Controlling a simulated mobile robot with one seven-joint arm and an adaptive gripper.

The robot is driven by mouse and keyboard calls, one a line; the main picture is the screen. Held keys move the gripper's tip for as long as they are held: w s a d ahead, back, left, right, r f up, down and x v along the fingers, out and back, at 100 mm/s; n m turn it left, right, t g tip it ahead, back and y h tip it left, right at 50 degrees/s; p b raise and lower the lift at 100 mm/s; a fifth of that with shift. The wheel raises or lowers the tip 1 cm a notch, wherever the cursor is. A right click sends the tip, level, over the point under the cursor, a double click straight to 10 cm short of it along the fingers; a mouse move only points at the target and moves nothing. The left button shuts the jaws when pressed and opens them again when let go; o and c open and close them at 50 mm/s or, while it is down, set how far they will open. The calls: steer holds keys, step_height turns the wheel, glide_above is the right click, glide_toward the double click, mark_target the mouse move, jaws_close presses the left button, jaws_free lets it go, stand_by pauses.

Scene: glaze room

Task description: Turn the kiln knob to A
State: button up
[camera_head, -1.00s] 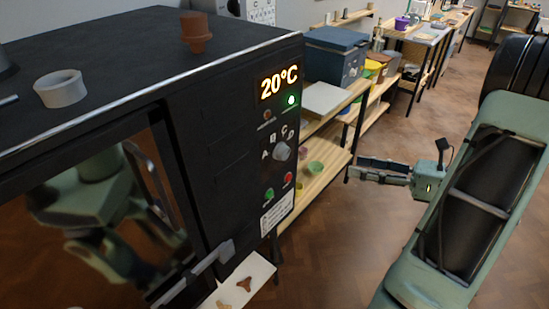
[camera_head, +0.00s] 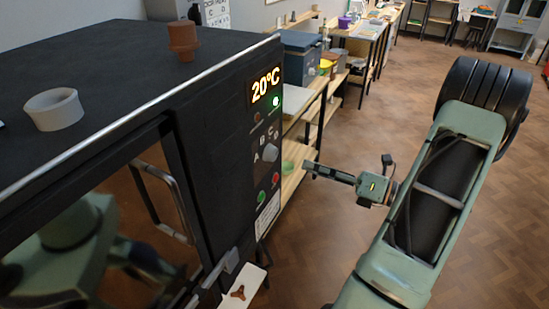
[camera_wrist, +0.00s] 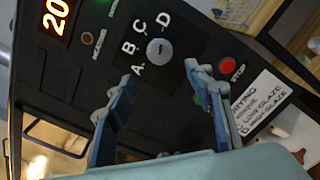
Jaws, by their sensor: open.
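The kiln (camera_head: 215,125) is a large black box with a control panel on its right face. Its grey round knob (camera_head: 270,153) sits below the lit 20°C display (camera_head: 265,85), with letters A to D around it. In the wrist view the knob (camera_wrist: 159,52) is ahead, beyond the fingertips and roughly between them. Its slot points toward about D, though the exact setting is hard to tell. My gripper (camera_head: 308,170) is to the right of the panel, apart from the knob. In the wrist view my gripper (camera_wrist: 160,72) is open and empty.
Below the knob are a green button (camera_head: 262,195) and a red stop button (camera_wrist: 228,65). A brown pot (camera_head: 183,38) and a pale ring (camera_head: 54,109) stand on the kiln. A white board (camera_head: 243,290) with a brown piece lies below.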

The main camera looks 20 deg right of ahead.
mark_target(275, 156)
steer(key=p+x, duration=0.1)
steer(key=x, duration=0.9)
steer(key=shift+w+a+p, duration=0.15)
steer(key=shift+p, duration=0.25)
steer(key=c, duration=1.2)
steer(key=shift+o, duration=0.2)
